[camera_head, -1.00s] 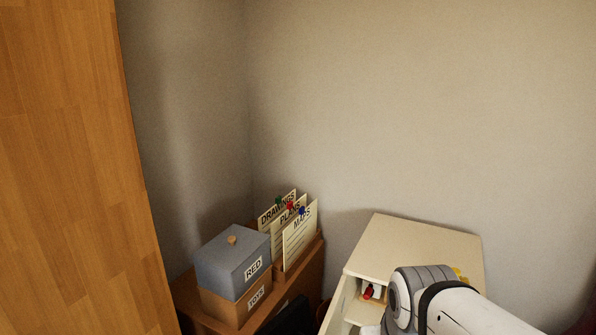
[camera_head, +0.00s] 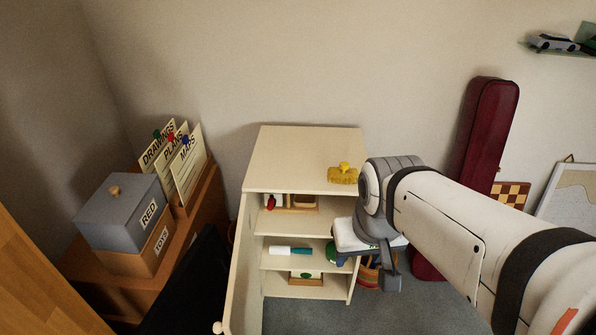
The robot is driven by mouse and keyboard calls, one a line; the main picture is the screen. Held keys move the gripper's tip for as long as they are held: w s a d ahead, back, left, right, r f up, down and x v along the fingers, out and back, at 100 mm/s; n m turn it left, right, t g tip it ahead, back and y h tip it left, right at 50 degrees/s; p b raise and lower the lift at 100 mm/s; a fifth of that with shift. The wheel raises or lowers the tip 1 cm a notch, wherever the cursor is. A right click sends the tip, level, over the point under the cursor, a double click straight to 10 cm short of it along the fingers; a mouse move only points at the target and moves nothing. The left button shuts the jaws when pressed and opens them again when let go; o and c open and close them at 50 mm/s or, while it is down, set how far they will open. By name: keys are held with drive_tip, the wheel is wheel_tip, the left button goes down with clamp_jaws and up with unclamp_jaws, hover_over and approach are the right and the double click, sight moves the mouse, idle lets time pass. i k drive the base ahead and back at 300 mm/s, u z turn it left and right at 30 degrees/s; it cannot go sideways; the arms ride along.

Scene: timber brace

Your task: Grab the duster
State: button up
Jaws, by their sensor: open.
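A small yellow item (camera_head: 342,174) lies on the cabinet top near its right edge; it looks like a bunched cloth and may be the duster. A teal and white handled item (camera_head: 290,251) lies on the middle shelf; I cannot tell whether this is the duster instead. My gripper (camera_head: 372,258) hangs at the right front of the open cabinet, pointing down, apart from both items. It is open, with one grey finger plain and the rest partly hidden by my wrist. I see nothing held in it.
The cream cabinet (camera_head: 290,160) has its door (camera_head: 242,265) swung open at left. A wooden tray and red item (camera_head: 270,203) are on the upper shelf. Labelled boxes (camera_head: 125,215) stand at left. A dark red case (camera_head: 487,130) leans on the wall at right.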

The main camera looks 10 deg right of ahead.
sight(344, 174)
drive_tip(key=z, duration=0.05)
drive_tip(key=k, duration=1.25)
drive_tip(key=z, duration=0.5)
drive_tip(key=i, duration=2.55)
drive_tip(key=u, duration=0.7)
drive_tip(key=k, duration=0.65)
drive_tip(key=u, duration=0.2)
